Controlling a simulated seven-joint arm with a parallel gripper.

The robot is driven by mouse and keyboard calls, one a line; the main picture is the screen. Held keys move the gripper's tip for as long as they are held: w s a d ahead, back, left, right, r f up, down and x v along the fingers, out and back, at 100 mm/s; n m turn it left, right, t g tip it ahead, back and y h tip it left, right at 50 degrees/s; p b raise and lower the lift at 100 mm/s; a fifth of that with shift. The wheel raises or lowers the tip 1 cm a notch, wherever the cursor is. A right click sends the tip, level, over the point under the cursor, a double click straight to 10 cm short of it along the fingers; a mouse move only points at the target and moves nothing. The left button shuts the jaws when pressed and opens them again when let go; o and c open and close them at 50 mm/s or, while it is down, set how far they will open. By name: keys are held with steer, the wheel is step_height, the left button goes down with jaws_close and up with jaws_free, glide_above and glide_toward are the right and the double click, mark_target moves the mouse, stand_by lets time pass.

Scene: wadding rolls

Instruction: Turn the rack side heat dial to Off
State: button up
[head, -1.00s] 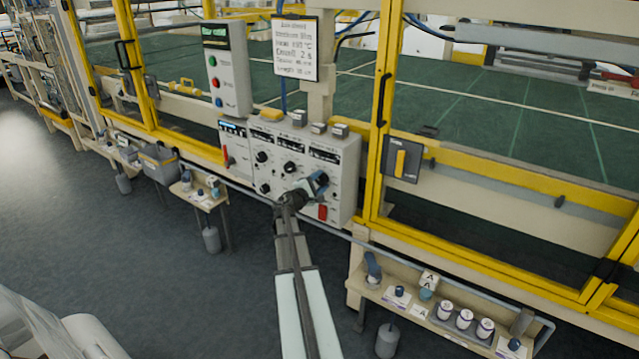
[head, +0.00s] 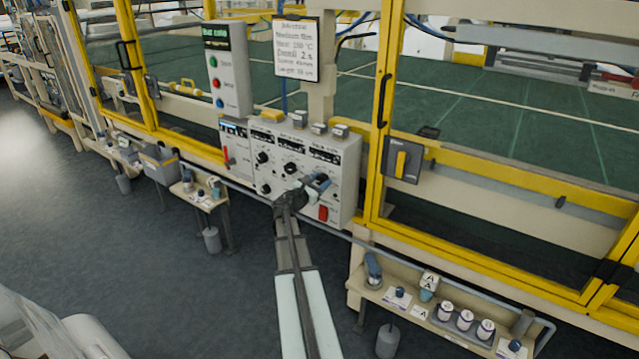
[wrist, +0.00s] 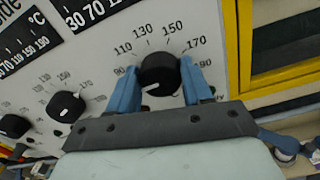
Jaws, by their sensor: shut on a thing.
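My gripper (head: 318,183) is at the right part of the grey control panel (head: 342,172). In the wrist view its two blue fingers are shut on the sides of a black heat dial (wrist: 159,72). The dial's white mark points to the lower left, below the 90 end of its scale. Numbers from 90 to 190 show around its top. The print under the dial is mostly hidden by my gripper, and the dial's side name cannot be read.
Two more black dials, a middle one (wrist: 66,106) and a left one (wrist: 14,126), sit on the panel. A red switch (head: 323,213) is just below my gripper. A yellow frame post (head: 378,130) stands to the right. A low shelf (head: 375,291) holds several small containers.

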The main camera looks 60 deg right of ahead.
steer(key=shift+w+n, duration=0.1)
steer(key=shift+n, duration=1)
steer(key=o, duration=1)
steer(key=shift+o, duration=0.2)
steer(key=a, duration=1.3)
steer(key=shift+a, duration=0.4)
